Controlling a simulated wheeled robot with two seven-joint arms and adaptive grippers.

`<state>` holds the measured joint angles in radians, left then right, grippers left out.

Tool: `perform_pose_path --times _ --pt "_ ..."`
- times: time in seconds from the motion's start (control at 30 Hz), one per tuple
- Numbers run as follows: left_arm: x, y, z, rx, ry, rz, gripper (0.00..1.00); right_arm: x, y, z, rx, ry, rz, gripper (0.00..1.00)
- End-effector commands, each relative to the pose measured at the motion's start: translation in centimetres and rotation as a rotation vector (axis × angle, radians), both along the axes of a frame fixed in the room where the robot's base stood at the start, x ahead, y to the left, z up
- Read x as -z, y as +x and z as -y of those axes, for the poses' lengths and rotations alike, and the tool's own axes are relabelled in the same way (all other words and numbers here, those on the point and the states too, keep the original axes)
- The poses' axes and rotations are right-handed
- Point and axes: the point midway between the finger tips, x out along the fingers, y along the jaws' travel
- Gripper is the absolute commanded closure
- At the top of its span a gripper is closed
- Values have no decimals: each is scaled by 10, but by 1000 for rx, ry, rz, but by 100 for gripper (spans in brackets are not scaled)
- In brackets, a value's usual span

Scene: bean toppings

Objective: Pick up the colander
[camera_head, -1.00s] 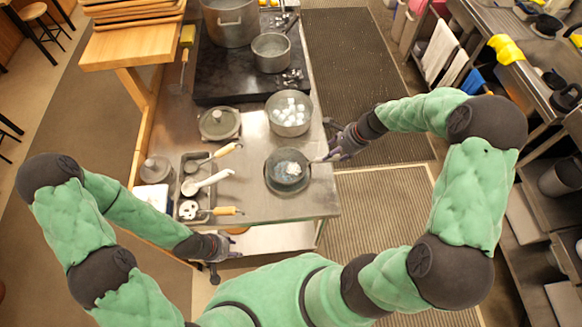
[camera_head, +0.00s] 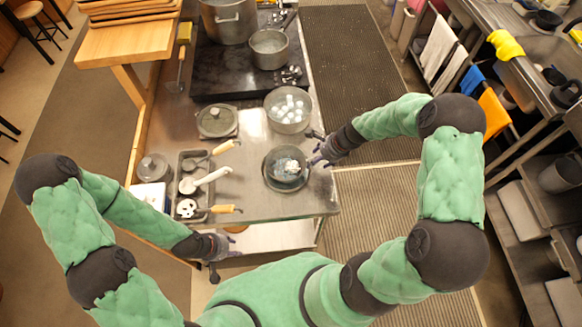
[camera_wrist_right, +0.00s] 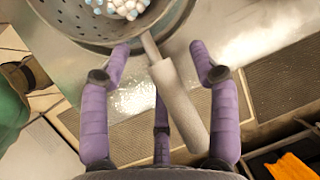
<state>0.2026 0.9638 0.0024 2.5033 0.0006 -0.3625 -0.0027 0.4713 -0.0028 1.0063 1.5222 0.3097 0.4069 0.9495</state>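The colander (camera_head: 284,180) is a round grey metal bowl with pale beads in it, near the front right of the steel counter. In the right wrist view its perforated wall (camera_wrist_right: 42,27) fills the upper left, and a pale grey handle (camera_wrist_right: 180,105) points down and right. My right gripper (camera_head: 317,151) is beside the colander's right side. In the right wrist view its purple fingers (camera_wrist_right: 160,52) are spread apart, with the handle between them. My left gripper (camera_head: 224,243) hangs by the counter's front edge, away from the colander; its fingers are too small to judge.
A pot with white balls (camera_head: 288,112) stands just behind the colander. A black stove (camera_head: 220,82) with pots is further back. The floor right of the counter is clear.

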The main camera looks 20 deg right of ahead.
Motion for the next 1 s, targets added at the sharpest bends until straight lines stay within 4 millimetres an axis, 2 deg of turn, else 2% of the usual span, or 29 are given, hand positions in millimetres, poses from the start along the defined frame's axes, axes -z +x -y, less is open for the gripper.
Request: perform_pose_path --times 0.03,0.2,0.23,0.67,0.9,1.0 --pt "0 0 0 0 0 0 60 0 0 0 0 0 0 50" --pt "0 0 0 0 0 0 60 0 0 0 0 0 -1 98" --pt "0 0 0 0 0 0 60 0 0 0 0 0 -1 100" --pt "-1 0 0 0 0 0 60 -4 0 0 -1 1 0 100" --pt "-8 0 0 0 0 0 60 -32 1 0 -2 -1 4 100" --pt "-10 0 0 0 0 0 60 -47 -11 1 0 -1 2 100"
